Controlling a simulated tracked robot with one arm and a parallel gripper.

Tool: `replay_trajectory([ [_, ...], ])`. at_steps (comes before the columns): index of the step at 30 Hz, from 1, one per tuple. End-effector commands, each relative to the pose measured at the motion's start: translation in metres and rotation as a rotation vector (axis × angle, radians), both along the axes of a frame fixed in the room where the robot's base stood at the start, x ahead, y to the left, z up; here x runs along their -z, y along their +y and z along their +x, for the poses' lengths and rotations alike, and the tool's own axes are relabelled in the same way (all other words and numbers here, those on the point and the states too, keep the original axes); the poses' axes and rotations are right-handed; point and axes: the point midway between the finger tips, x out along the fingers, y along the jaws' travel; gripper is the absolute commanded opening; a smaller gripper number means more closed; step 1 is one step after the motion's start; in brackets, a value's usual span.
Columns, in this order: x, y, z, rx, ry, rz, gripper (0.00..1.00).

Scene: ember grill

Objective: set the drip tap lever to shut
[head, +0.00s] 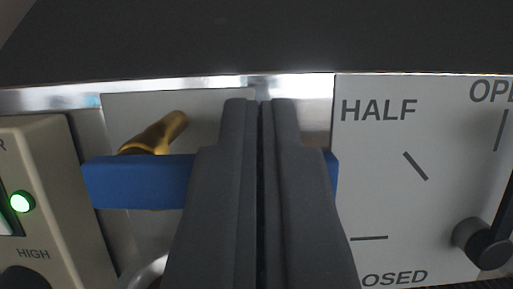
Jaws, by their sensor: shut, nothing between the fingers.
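The drip tap lever (138,182) is a blue bar lying about level across the left middle of the head view. A brass tap part (158,136) shows just above its left half, in front of a pale plate. My gripper (260,102) is shut and empty, its dark fingers pointing up the picture. The fingers cover the middle of the blue bar, and a short blue end shows to their right. I cannot tell whether the fingers touch the bar.
A white panel (372,205) marked HALF, OPEN and CLOSED, the last two partly cut off, is at right with a black knob (485,245). A beige control box (50,165) with a lit green lamp (22,201) stands at left. A dark surface fills the top.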

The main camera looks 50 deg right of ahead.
Motion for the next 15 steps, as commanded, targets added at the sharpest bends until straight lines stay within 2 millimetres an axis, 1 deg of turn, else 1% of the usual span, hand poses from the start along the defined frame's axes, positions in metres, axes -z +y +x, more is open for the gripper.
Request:
replay_trajectory([
  [5,-0.001,-0.001,0.000,0.001,0.001,0.000,0.00],
  [8,-0.005,0.000,0.000,0.000,0.001,0.000,0.00],
  [15,-0.027,-0.001,0.001,0.000,0.001,0.000,0.00],
])
